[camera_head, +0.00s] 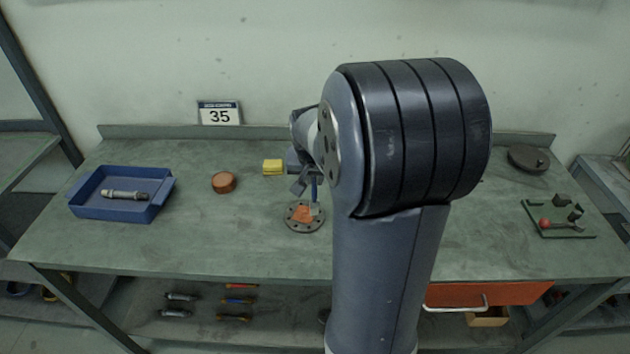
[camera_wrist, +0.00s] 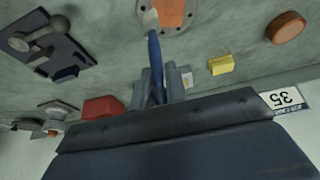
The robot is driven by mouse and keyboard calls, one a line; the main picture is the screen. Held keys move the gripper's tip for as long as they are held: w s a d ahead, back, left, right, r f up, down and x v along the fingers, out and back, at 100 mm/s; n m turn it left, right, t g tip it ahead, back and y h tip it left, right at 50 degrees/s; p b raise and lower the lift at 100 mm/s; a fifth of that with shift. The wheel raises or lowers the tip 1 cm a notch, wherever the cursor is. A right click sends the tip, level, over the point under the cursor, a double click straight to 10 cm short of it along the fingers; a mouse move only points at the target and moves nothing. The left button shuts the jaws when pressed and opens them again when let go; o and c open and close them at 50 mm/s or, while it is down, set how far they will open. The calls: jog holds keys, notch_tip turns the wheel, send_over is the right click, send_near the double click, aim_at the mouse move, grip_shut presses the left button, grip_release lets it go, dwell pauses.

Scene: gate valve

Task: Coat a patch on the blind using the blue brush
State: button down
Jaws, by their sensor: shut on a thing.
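The blind is a round grey flange (camera_head: 290,224) with bolt holes, flat on the bench, bearing an orange patch (camera_head: 302,215). The orange patch (camera_wrist: 173,12) also shows at the top edge of the wrist view, where the flange is cut off. My gripper (camera_wrist: 157,86) is shut on the blue handle of the brush (camera_wrist: 155,55). The brush (camera_head: 314,190) points down over the right side of the flange, with pale bristles near the patch's edge. I cannot tell whether the bristles touch it. In the head view my gripper (camera_head: 304,180) is partly hidden by my arm.
A blue tray (camera_head: 75,199) holding a grey cylinder, a brown round tin (camera_head: 223,182) and a yellow block (camera_head: 273,167) lie to the left. A green board (camera_head: 545,225) with fittings and a dark disc (camera_head: 528,158) are right. The bench front left of the flange is clear.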

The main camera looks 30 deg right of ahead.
notch_tip(320, 180, up, 2)
jog(key=shift+d+r+p, duration=0.1)
jog(key=shift+d+p, duration=0.05)
jog(key=shift+p, duration=0.4)
jog(key=shift+r+p, duration=1.25)
jog(key=shift+r, duration=0.4)
jog(key=shift+s+f, duration=0.1)
